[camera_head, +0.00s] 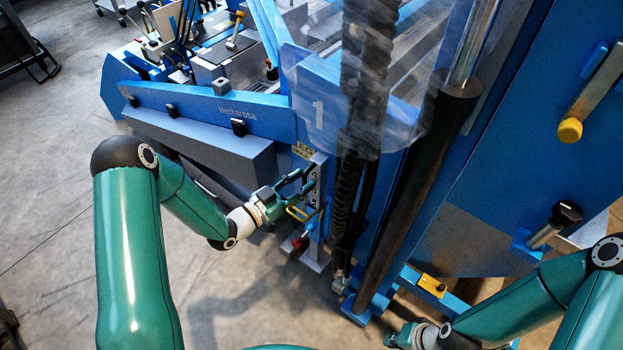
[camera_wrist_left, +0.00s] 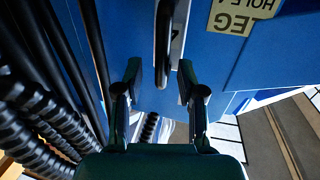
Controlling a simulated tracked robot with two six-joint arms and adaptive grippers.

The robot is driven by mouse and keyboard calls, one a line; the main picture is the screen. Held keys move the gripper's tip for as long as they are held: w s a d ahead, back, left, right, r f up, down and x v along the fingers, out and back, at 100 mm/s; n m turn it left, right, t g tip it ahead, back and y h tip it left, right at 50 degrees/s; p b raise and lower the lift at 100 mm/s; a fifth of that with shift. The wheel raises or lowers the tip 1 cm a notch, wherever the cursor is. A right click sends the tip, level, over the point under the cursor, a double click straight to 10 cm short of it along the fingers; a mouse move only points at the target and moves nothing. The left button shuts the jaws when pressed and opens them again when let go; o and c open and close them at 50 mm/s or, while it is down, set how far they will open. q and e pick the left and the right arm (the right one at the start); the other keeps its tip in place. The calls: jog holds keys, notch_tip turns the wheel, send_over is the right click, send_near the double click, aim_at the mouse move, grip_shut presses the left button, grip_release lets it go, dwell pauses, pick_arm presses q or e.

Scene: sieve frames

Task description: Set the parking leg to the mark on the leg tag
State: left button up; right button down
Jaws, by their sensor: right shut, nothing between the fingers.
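The parking leg (camera_head: 315,195) is a grey upright with a row of holes at the corner of the blue machine, its foot (camera_head: 314,258) low by the floor. The yellow leg tag (camera_head: 303,151) sits above it; in the left wrist view the tag (camera_wrist_left: 240,14) reads "LEG" and "HOLE", its number unclear. My left gripper (camera_head: 303,180) is beside the upper leg. In the left wrist view its fingers (camera_wrist_left: 158,82) are apart, with a dark narrow bar (camera_wrist_left: 164,45) between them, not visibly gripped. My right gripper (camera_head: 398,340) is low at the bottom edge, shut and empty.
A yellow handle (camera_head: 300,213) and a red-ended part (camera_head: 297,243) are close below my left gripper. Black hoses (camera_head: 345,190) and a dark cylinder (camera_head: 410,200) stand just right of the leg. Open concrete floor (camera_head: 240,300) lies in front.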

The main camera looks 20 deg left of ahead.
pick_arm(q)
jog(key=shift+x, duration=0.75)
grip_shut()
